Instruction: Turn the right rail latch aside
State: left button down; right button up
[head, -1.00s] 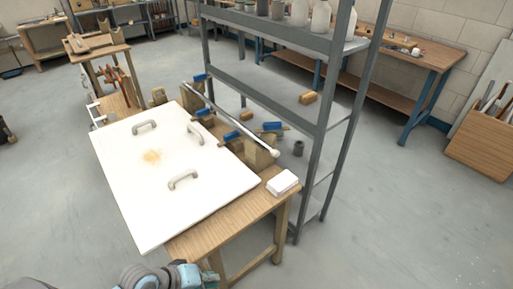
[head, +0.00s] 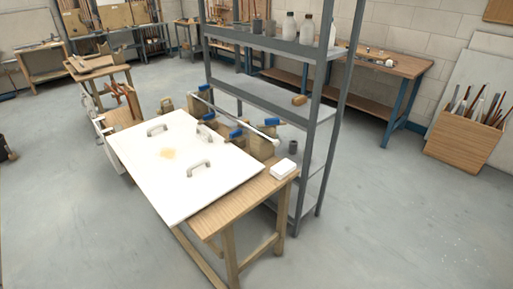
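A white rail (head: 232,117) runs along the back edge of a wooden table, held by brown wooden blocks (head: 261,148). A large white panel (head: 180,181) with three grey handles lies on the table in front of the rail. Neither gripper is in view.
A grey metal shelf (head: 308,130) stands right behind the rail. A small white block (head: 284,168) lies at the table's right end (head: 236,207). A wooden box of rods (head: 462,141) stands far right. The floor in front and to the right is clear.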

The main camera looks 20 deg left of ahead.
aim_at(270, 122)
jog(key=u, duration=0.5)
jog(key=k, duration=0.2)
jog(key=z, duration=1.5)
jog(key=i, duration=1)
jog(key=u, duration=0.5)
jog(key=i, duration=0.8)
jog(key=u, duration=0.6)
